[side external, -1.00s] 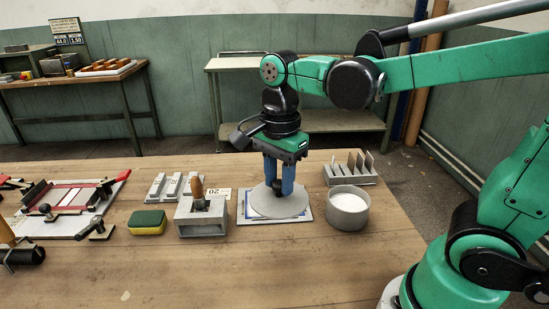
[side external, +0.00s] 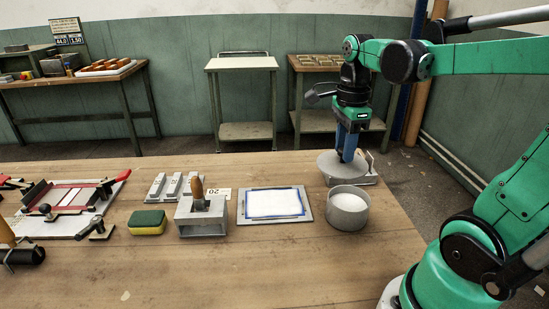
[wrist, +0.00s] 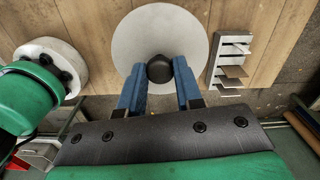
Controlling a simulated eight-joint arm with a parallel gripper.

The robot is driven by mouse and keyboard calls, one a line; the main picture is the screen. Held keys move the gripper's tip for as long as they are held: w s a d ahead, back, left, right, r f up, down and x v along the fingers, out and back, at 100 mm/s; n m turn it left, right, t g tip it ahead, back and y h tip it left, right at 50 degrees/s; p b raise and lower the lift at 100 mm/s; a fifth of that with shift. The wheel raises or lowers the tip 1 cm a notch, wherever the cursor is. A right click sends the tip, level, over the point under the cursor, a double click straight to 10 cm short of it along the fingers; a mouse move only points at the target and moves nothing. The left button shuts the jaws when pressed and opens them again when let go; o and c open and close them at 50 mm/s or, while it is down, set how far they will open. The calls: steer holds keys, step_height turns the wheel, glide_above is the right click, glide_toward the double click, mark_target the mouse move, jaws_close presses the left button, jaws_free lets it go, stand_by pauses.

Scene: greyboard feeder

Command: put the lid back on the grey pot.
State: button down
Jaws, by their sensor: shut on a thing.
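The grey pot (side external: 348,214) stands open on the table at the right, with white contents inside. The lid (side external: 338,168) is a flat grey disc, held in the air behind and above the pot. My gripper (side external: 347,154) is shut on the lid's dark knob. In the wrist view the lid (wrist: 143,40) is a pale disc, and its round black knob (wrist: 160,68) sits between the blue fingers of my gripper (wrist: 159,80). The pot cannot be made out in the wrist view.
A grey board with a blue-edged white sheet (side external: 273,202) lies left of the pot. A slotted grey rack (side external: 364,180) stands behind the pot, partly hidden by the lid; it also shows in the wrist view (wrist: 231,60). A grey block with a wooden-handled tool (side external: 201,215) stands further left.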

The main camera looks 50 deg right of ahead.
mark_target(357, 160)
steer(key=shift+s+d+f+m, duration=0.3)
steer(key=shift+s+d+m, duration=0.05)
steer(key=shift+s+d, duration=0.15)
steer(key=shift+s+d+f+m, duration=0.25)
steer(key=shift+s+d+m, duration=0.1)
steer(key=shift+d, duration=0.15)
steer(key=shift+s+d+f, duration=0.1)
steer(key=shift+d+f, duration=0.05)
steer(key=shift+f, duration=3.1)
steer(key=shift+f, duration=0.15)
steer(key=shift+c, duration=0.2)
jaws_free()
steer(key=shift+r, duration=3.5)
